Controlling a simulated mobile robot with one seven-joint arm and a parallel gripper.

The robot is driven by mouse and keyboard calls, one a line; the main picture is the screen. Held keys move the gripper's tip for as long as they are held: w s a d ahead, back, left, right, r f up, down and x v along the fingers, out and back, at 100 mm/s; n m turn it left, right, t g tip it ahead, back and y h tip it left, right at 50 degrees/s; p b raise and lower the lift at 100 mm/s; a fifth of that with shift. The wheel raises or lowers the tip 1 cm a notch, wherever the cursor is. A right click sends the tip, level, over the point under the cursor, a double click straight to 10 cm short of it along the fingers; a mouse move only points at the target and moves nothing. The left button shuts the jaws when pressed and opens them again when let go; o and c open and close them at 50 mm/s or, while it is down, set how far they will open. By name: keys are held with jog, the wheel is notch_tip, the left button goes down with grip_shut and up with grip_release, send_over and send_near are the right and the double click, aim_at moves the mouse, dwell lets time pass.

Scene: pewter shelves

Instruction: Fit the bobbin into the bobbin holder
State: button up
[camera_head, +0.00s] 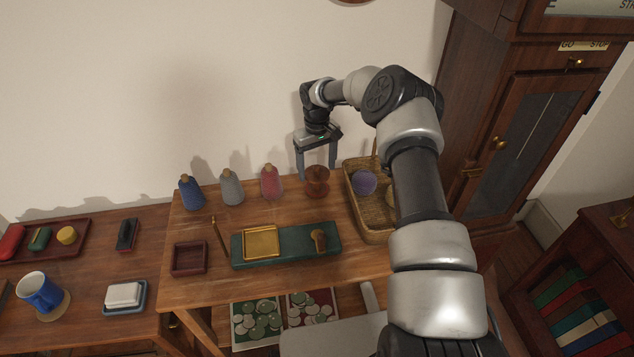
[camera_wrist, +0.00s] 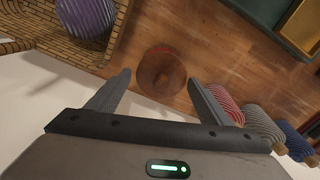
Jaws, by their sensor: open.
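The bobbin looks to be the brown wooden spool (camera_head: 317,181) standing upright on the table, between the red yarn cone and the wicker basket. My gripper (camera_head: 316,170) is open and empty, pointing down over the spool. In the wrist view the spool (camera_wrist: 160,72) shows between the two fingertips, and no contact is visible. I cannot tell for certain which thing is the bobbin holder. A thin upright wooden peg (camera_head: 218,236) stands left of the green board, and a small wooden knobbed piece (camera_head: 319,240) lies on that board.
A wicker basket (camera_head: 352,203) with a purple ball (camera_head: 364,182) is close right of the spool. Red (camera_head: 270,184), grey (camera_head: 231,188) and blue (camera_head: 190,194) yarn cones stand left. A green board (camera_head: 285,257) with a brass tray (camera_head: 261,229) and a dark square box (camera_head: 189,272) lie in front.

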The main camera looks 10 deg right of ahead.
aim_at(317, 177)
jog(key=f, duration=0.4)
jog(key=shift+s+f+b, duration=0.2)
jog(key=shift+s+b, duration=0.05)
jog(key=shift+b, duration=0.05)
jog(key=c, duration=0.8)
jog(key=shift+c, duration=0.2)
jog(key=shift+r, duration=0.1)
notch_tip(317, 177, up, 8)
jog(key=shift+r+p, duration=0.25)
jog(key=shift+p, duration=0.45)
jog(key=shift+s+a+r, duration=0.25)
jog(key=shift+a+r, duration=0.5)
jog(key=s+a+r, duration=0.2)
jog(key=s+a, duration=0.7)
jog(key=s, duration=0.1)
jog(key=s+a+r, duration=0.2)
jog(key=s+a, duration=0.7)
jog(key=f, duration=0.3)
jog(key=f+b, duration=0.1)
jog(key=f, duration=0.2)
jog(key=f+b, duration=0.1)
jog(key=f, duration=0.3)
jog(key=shift+s+d+f, duration=0.1)
jog(key=shift+s+d, duration=0.1)
jog(key=shift+s, duration=0.05)
